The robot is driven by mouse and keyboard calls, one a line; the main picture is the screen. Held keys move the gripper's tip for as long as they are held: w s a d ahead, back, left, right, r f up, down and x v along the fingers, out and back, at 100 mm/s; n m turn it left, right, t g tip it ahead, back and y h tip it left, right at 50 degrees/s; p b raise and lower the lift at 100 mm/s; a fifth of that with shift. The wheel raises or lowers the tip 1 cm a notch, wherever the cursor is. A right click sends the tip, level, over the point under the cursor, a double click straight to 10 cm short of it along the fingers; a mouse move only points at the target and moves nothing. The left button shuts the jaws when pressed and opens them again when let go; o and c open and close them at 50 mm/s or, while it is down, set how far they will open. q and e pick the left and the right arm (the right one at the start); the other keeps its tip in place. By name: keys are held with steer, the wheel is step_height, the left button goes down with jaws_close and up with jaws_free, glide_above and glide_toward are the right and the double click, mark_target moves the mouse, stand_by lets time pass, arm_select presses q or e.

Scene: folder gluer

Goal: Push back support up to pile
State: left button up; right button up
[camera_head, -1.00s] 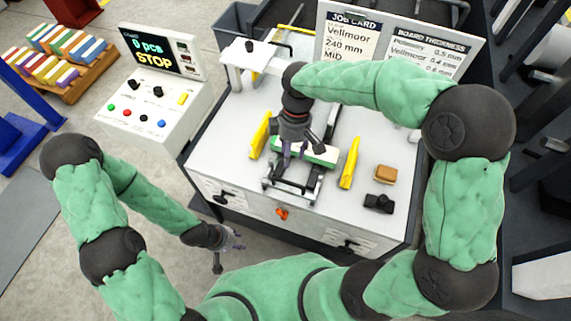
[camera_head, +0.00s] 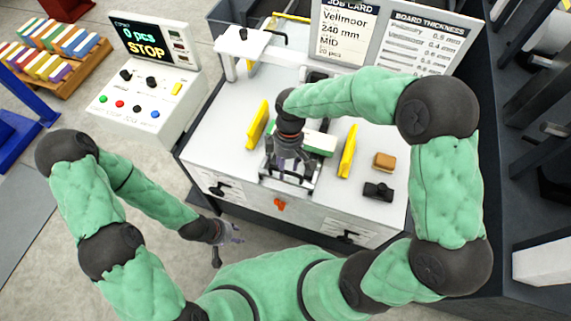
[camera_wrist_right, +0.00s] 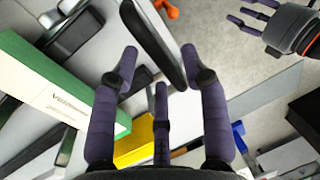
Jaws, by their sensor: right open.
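The pile (camera_head: 320,142) is a green and white stack lying on the white table between two yellow guides; the right wrist view shows its green edge and printed white face (camera_wrist_right: 62,98). The back support appears to be the dark metal frame (camera_head: 296,184) on the pile's near side. My right gripper (camera_head: 290,168) is over this frame, hiding part of it. In the right wrist view its fingers (camera_wrist_right: 160,62) are open, with a black bar (camera_wrist_right: 155,38) between them; contact cannot be told. My left gripper (camera_head: 232,238) is open and empty in front of the table.
Yellow guides (camera_head: 257,124) (camera_head: 347,150) flank the pile. A brown block (camera_head: 384,161) and a black part (camera_head: 378,191) lie at the table's right. A control panel (camera_head: 150,95) stands at the left, reading 0 pcs, STOP. Sign boards rise behind.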

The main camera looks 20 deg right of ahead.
steer(key=shift+c, duration=0.3)
jaws_close()
steer(key=w+d+p, duration=0.1)
steer(key=w+d, duration=0.6)
steer(key=w, duration=0.3)
steer(key=shift+p, duration=0.3)
steer(key=shift+w+a, duration=0.1)
steer(key=shift+o, duration=0.3)
jaws_free()
